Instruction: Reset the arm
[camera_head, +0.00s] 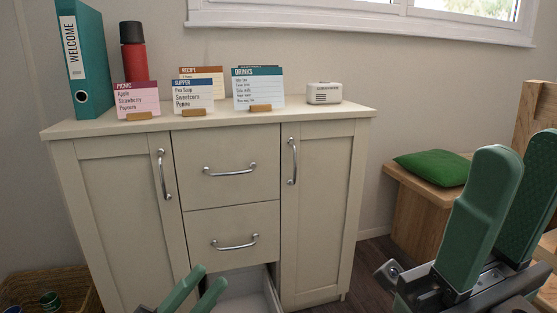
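My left gripper (211,274) shows at the bottom, left of centre. Its two green fingers are apart with nothing between them, in front of the cabinet's lower part and beside the open bottom drawer (248,296). Its base and arm are below the picture's edge. My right gripper (522,150) is large and close at the right. Its two green fingers point up with a gap between them, and I see nothing held. It overlaps the view of the wooden bench.
The cream cabinet (325,205) has two shut doors and two shut upper drawers (228,170). On top stand a teal binder (85,60), a red bottle (133,55), several cards (258,88) and a white box (324,93). A green cushion (433,167) lies on the bench (417,190); a basket (50,285) is lower left.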

